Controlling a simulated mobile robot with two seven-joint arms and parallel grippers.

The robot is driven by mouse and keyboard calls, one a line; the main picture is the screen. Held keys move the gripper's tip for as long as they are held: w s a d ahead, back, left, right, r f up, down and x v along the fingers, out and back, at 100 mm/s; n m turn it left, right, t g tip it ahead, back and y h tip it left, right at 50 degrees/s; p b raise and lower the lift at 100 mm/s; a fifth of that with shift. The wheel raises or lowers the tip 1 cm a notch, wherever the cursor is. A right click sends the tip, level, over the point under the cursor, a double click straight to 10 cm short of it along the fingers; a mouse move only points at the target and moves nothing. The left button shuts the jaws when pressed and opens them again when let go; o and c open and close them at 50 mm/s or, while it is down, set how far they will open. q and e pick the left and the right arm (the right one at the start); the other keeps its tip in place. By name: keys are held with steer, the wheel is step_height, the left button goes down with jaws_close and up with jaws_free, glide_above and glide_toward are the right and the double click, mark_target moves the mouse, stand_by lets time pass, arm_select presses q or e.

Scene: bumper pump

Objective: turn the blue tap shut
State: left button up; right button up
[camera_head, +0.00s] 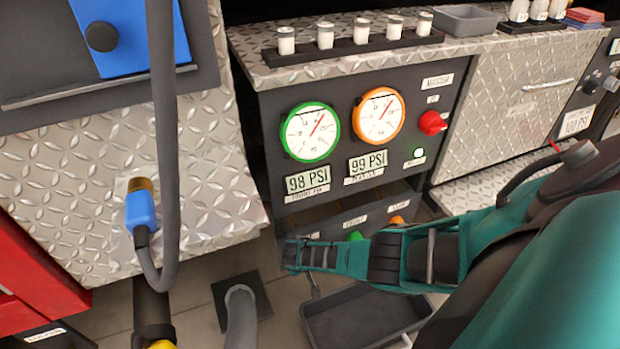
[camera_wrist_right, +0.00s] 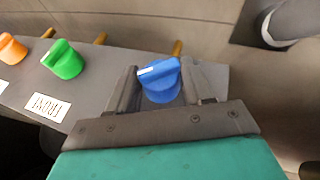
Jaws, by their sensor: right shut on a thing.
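The blue tap (camera_wrist_right: 160,82) sits on the grey panel between the two fingers of my right gripper (camera_wrist_right: 161,86) in the right wrist view. The gripper is shut on it, one finger on each side. A white mark on the knob points to the left in that view. In the head view my right gripper (camera_head: 294,255) reaches in from the right to the lower panel, and it hides the blue tap. My left gripper is not in view.
A green tap (camera_wrist_right: 63,60) and an orange tap (camera_wrist_right: 11,49) stand in the same row, left of the blue tap. Above the lower panel are a green gauge (camera_head: 310,132), an orange gauge (camera_head: 379,115) and a red knob (camera_head: 432,123). A grey tray (camera_head: 365,318) lies below.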

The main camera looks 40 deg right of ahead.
steer(key=shift+s+d+f+h, duration=0.1)
steer(key=shift+s+f+h, duration=0.1)
steer(key=shift+h, duration=0.2)
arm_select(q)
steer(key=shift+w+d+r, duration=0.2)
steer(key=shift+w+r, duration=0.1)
arm_select(e)
steer(key=shift+d+r+h, duration=0.1)
steer(key=shift+h, duration=0.2)
steer(key=o, duration=1)
steer(key=shift+c, duration=0.2)
steer(key=shift+w, duration=0.1)
steer(key=shift+a+r+p, duration=0.35)
steer(key=shift+a+r, duration=0.05)
steer(key=shift+r, duration=0.1)
arm_select(q)
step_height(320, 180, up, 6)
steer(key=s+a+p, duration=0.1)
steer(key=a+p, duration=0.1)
steer(key=p, duration=0.6)
steer(key=shift+p, duration=0.4)
arm_select(e)
steer(key=v, duration=1.1)
steer(key=shift+a+r, duration=0.2)
steer(key=shift+r, duration=0.15)
